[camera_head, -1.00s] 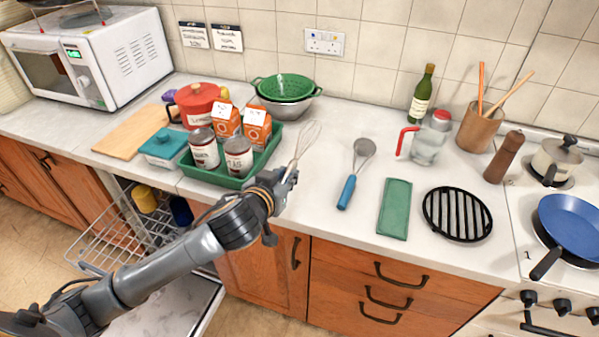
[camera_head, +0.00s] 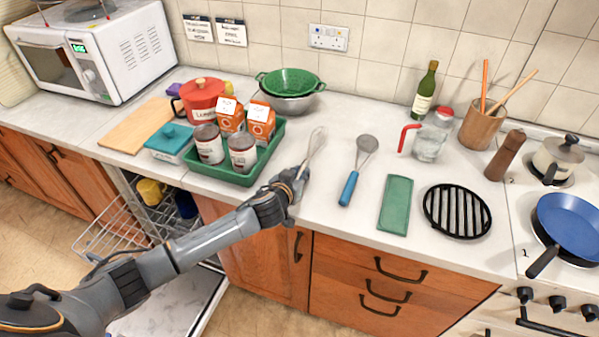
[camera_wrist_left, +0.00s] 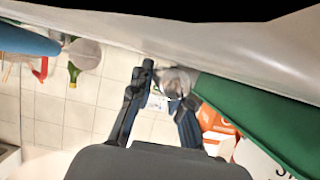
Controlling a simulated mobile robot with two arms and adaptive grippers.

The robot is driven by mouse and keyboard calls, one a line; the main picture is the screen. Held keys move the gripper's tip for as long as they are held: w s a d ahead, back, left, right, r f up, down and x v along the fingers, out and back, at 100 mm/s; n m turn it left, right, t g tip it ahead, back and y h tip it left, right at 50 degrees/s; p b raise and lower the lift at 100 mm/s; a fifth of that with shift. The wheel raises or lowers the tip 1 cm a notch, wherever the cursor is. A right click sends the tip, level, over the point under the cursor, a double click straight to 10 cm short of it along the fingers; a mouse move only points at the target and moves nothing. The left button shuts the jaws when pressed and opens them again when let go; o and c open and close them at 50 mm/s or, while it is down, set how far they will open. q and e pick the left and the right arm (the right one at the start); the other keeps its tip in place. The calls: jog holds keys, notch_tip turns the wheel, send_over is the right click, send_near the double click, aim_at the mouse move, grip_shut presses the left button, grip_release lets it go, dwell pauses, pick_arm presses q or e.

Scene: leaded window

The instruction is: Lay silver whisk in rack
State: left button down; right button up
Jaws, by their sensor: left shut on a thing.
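The silver whisk (camera_head: 317,142) has a wire head that points up and away from me, in the head view. My left gripper (camera_head: 297,180) is shut on its handle at the counter's front edge, right of the green tray. In the left wrist view the fingers (camera_wrist_left: 160,97) show with grey, shiny wires (camera_wrist_left: 177,80) just beyond them; the handle is mostly hidden. The wire rack (camera_head: 118,232) is pulled out of the open dishwasher at lower left, below counter height. A yellow mug (camera_head: 149,191) and a dark blue cup (camera_head: 186,204) are in it. My right gripper is not in view.
The green tray (camera_head: 226,176) holds cans and orange cartons close to the gripper. A blue-handled strainer (camera_head: 350,186), green cloth (camera_head: 396,205) and black trivet (camera_head: 457,212) lie to the right. The dishwasher door (camera_head: 170,300) hangs open low down.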

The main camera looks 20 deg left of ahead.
pick_arm(q)
jog(key=shift+f+b, duration=0.3)
jog(key=shift+b, duration=0.05)
jog(key=c, duration=1.3)
grip_release()
jog(key=shift+r, duration=0.1)
jog(key=shift+o, duration=0.2)
